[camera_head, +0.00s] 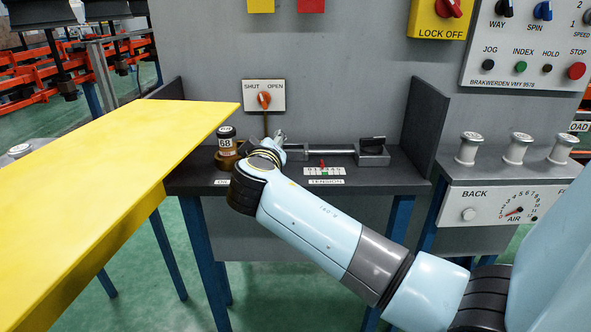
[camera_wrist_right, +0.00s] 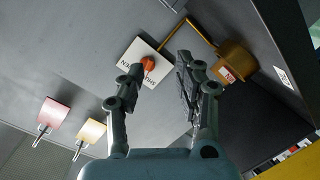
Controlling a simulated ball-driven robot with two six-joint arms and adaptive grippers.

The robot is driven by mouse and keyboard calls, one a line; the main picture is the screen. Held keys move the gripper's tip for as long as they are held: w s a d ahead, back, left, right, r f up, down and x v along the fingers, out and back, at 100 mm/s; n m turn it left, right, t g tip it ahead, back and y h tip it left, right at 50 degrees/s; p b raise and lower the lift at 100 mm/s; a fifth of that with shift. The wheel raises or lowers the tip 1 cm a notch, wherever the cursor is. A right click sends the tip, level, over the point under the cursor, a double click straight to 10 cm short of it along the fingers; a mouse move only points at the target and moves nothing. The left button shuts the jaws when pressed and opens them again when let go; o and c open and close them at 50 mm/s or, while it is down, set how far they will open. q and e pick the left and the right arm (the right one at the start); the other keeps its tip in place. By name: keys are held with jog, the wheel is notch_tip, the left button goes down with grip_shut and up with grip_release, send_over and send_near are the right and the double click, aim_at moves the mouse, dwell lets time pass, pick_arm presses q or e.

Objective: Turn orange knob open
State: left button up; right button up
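The orange knob (camera_head: 264,99) sits on a white plate (camera_head: 276,86) labelled SHUT and OPEN, on the grey upright panel. In the right wrist view the knob (camera_wrist_right: 148,64) appears between the fingertips, close to the left finger, and beyond them. My right gripper (camera_wrist_right: 159,62) is open with nothing between its fingers; I see no contact with the knob. In the head view my right arm comes in from the right, and its wrist mostly hides the gripper below the knob. My left gripper is in neither view.
A brass pot (camera_head: 229,156) with a dark-topped 68 container stands left of my wrist; a thin pipe runs from the plate. A metal spindle (camera_head: 330,150) lies on the dark shelf. A large yellow slab (camera_head: 120,150) fills the left. A dark upright divider (camera_head: 425,125) stands right.

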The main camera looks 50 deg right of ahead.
jog(key=s+a+f+g+y, duration=0.1)
jog(key=s+a+f+y, duration=0.1)
jog(key=s+f, duration=0.3)
jog(key=s+a+f+g+y, duration=0.2)
jog(key=s+f, duration=0.3)
jog(key=f, duration=0.2)
jog(key=shift+s+f+y+b, duration=0.2)
jog(key=shift+y+b, duration=0.1)
